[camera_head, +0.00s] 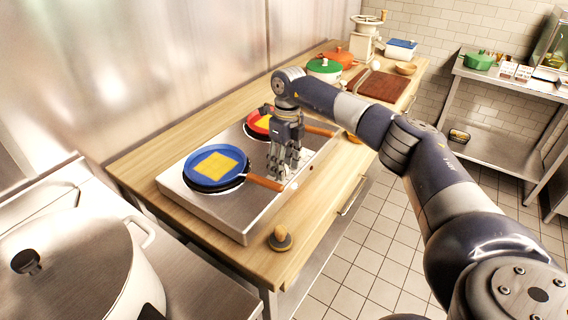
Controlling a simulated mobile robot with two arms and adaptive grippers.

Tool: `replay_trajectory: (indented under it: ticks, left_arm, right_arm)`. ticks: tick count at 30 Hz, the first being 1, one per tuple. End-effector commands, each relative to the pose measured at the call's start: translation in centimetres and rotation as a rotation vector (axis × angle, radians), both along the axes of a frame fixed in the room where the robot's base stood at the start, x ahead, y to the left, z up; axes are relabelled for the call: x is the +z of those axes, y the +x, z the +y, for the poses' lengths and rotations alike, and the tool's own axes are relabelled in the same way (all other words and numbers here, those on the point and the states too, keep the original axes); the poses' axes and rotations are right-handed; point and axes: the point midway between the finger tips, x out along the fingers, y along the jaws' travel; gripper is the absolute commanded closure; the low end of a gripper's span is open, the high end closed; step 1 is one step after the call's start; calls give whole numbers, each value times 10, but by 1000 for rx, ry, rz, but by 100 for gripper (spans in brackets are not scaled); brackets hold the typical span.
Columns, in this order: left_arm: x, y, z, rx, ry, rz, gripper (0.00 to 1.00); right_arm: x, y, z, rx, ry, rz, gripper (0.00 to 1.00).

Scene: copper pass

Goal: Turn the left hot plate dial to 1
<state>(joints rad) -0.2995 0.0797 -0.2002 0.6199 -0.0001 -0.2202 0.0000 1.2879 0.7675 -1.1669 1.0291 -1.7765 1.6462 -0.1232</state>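A silver hot plate (240,222) sits on the wooden counter. On its left burner is a blue pan (202,179) with a yellow square piece in it, its wooden handle pointing right. A red pan (257,119) stands on the farther burner, partly behind my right gripper. My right gripper (279,176) points down over the hot plate's front edge, close to the blue pan's handle end. A small round shape (294,186) beside the fingertips may be a dial; its setting is too small to read. Whether the fingers are apart or touch something is unclear. My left gripper is not in view.
A large white pot (75,275) is at the lower left. A green-lidded pot (324,70), a brown board (380,86) and a grinder (366,38) stand farther back. The tiled floor is clear.

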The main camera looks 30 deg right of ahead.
Motion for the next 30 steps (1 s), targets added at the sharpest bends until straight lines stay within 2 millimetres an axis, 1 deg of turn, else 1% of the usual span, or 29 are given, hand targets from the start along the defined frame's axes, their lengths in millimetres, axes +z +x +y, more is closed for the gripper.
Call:
replay_trajectory:
  ticks: [4,8,11,15,21,24,30]
  left_arm:
    - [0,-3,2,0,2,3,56]
    - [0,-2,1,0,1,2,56]
    - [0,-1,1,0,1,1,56]
    - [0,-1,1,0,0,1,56]
    - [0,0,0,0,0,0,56]
    - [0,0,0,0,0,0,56]
    - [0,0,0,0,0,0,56]
  right_arm:
    - [2,0,0,0,0,0,52]
    - [16,1,-1,0,1,-3,52]
    - [36,2,-2,0,0,-4,52]
    - [67,3,-5,0,-1,-4,52]
    - [102,3,-7,0,0,-2,52]
    - [113,3,-8,-1,1,-2,52]
    - [120,2,-9,0,0,0,52]
